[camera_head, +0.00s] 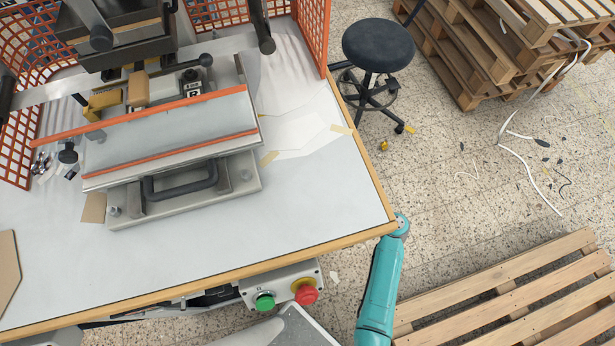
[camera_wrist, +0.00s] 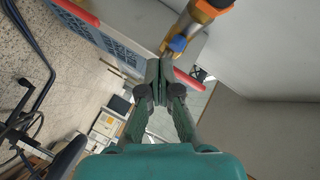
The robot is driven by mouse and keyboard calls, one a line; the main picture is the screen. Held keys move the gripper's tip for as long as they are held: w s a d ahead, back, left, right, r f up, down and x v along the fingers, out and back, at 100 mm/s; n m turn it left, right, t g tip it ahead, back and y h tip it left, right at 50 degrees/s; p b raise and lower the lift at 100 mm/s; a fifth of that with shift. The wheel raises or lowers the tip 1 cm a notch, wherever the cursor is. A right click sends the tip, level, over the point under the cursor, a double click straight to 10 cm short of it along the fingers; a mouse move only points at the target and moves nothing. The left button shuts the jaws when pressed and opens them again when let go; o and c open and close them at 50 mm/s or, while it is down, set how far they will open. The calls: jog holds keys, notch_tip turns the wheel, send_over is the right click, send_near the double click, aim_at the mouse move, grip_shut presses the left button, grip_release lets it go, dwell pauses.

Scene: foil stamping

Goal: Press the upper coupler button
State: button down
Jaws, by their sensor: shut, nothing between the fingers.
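In the wrist view my gripper (camera_wrist: 159,72) is shut and empty, with its fingertips together. Just beyond the tips is an orange and grey fitting (camera_wrist: 200,17) with a small blue part (camera_wrist: 178,44), which looks like the coupler and its button. The fingertips appear close below and left of the blue part; I cannot tell whether they touch. I cannot tell if this is the upper coupler, and no second one shows clearly. In the head view neither my gripper nor the coupler is identifiable.
A grey panel with a blue grille (camera_wrist: 100,37) and red bars lie around the fitting. In the head view, a stamping press (camera_head: 170,130) stands on a wood-edged table (camera_head: 330,195). A button box (camera_head: 283,281) hangs below its front edge. A stool (camera_head: 378,46) and pallets (camera_head: 510,300) stand right.

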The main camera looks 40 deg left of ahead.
jog(key=shift+w, duration=0.1)
jog(key=w+d, duration=0.1)
jog(key=w, duration=0.1)
jog(key=w+d, duration=0.1)
jog(key=w, duration=0.1)
jog(key=shift+d, duration=0.3)
dwell(0.7)
